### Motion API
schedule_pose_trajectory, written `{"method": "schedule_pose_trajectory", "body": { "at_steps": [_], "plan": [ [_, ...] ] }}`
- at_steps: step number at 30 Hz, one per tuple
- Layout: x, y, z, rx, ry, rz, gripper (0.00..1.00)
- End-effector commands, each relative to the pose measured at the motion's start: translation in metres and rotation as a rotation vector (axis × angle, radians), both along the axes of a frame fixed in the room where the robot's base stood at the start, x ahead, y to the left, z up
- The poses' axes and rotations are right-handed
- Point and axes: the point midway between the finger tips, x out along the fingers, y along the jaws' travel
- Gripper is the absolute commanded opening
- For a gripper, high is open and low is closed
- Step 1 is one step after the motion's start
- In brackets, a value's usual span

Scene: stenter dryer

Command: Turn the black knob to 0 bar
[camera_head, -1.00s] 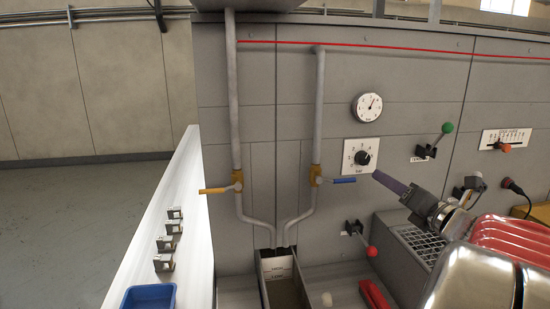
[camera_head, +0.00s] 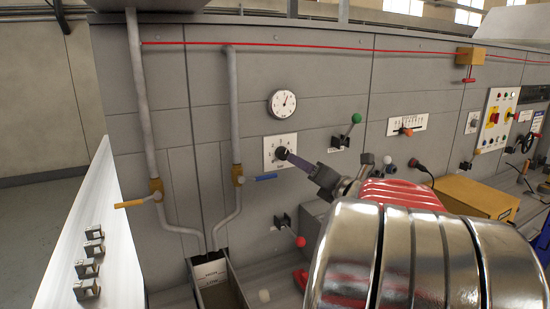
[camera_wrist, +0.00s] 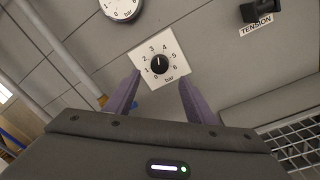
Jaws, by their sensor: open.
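The black knob (camera_wrist: 159,64) sits on a white square dial plate (camera_wrist: 171,44) marked 0 to 6 bar. Its white pointer mark points up in the wrist view, roughly between 3 and 4. My gripper (camera_wrist: 161,78) is open, one purple finger low on each side of the plate, with the knob between and beyond the tips. I cannot tell any contact.
A blue-handled valve (camera_head: 266,178) and a yellow-handled valve (camera_head: 135,203) are left of my arm. A green-tipped lever (camera_head: 356,118) and a red-tipped lever (camera_head: 299,241) stand out from the panel nearby. A slider scale (camera_head: 407,125) is to the right.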

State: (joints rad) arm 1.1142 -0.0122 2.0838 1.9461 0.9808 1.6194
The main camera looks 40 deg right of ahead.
Motion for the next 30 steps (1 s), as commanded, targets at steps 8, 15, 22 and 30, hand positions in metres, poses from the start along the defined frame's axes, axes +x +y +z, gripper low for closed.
{"method": "schedule_pose_trajectory", "body": {
  "at_steps": [8, 15, 22, 30],
  "plan": [
    [0.043, -0.01, 0.0, 0.0, -0.001, 0.001, 0.5],
    [0.073, -0.018, 0.0, 0.0, 0.001, -0.001, 0.5],
    [0.082, -0.021, 0.0, 0.0, 0.0, -0.003, 0.5],
    [0.081, -0.021, 0.0, 0.0, 0.0, -0.004, 0.45]
  ]
}}
